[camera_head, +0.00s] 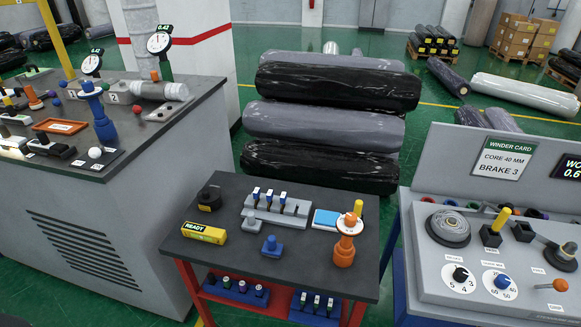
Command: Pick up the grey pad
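A small grey block with an upright knob (251,221) is on the dark top of the red-framed cart, close against the front left of a grey rack (293,211). It looks like the grey pad, but it is small and partly merges with the rack. A similar blue piece (272,247) stands in front of it, nearer the cart's front edge. Neither of my grippers is in view, and nothing touches these pieces.
The cart top (325,275) also holds a yellow READY box (204,233), a black round piece (209,198), a blue-topped pad (326,219) and an orange stand (345,250). A grey counter (110,225) is left, a control console (500,265) right, wrapped rolls (325,130) behind.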

